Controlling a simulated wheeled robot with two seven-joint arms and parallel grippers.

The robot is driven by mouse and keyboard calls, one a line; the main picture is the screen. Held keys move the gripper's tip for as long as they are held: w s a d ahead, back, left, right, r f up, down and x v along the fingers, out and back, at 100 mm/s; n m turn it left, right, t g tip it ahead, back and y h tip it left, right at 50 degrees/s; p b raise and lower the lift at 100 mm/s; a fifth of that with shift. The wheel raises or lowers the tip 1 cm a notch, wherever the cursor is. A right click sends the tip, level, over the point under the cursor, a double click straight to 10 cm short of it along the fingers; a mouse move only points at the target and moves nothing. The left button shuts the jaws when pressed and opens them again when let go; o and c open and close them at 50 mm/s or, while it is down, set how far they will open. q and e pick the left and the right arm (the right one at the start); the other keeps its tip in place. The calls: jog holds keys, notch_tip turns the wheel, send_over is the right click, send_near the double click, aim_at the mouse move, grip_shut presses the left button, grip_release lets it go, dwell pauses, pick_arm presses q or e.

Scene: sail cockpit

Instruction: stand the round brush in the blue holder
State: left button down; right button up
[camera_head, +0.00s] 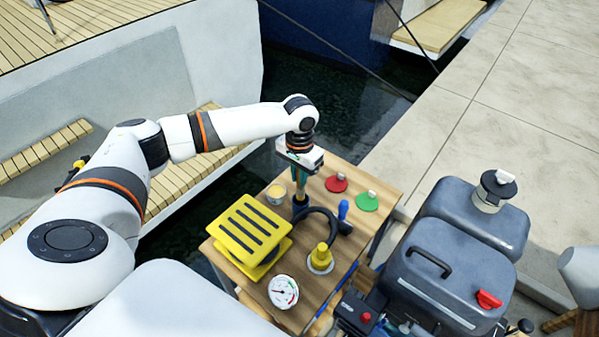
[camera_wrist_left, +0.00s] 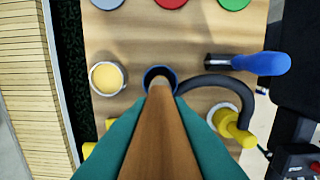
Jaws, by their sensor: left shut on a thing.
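My left gripper (camera_head: 299,172), with teal fingers, is shut on the brown wooden handle of the round brush (camera_wrist_left: 160,135) above the wooden table. The brush points down, roughly upright. The dark blue holder (camera_head: 299,204) stands directly below it on the table. In the left wrist view the holder's round rim (camera_wrist_left: 148,76) shows behind the far end of the brush, lined up with it. I cannot tell whether that end is inside the holder or just above it. My right gripper is not in view.
A black curved piece (camera_head: 325,214) and a blue-handled tool (camera_head: 343,209) lie close right of the holder. Around them are a yellow slotted block (camera_head: 247,232), a yellow cup (camera_head: 276,193), a yellow fitting (camera_head: 320,257), a gauge (camera_head: 283,291), and red (camera_head: 337,183) and green (camera_head: 367,201) discs.

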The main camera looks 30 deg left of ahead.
aim_at(300, 189)
pick_arm(q)
jog(key=shift+f+b, duration=0.6)
jog(key=shift+f, duration=1.6)
jog(key=c, duration=1.3)
grip_release()
notch_tip(300, 189, up, 12)
jog(key=shift+r+b, duration=0.1)
jog(key=shift+b, duration=0.65)
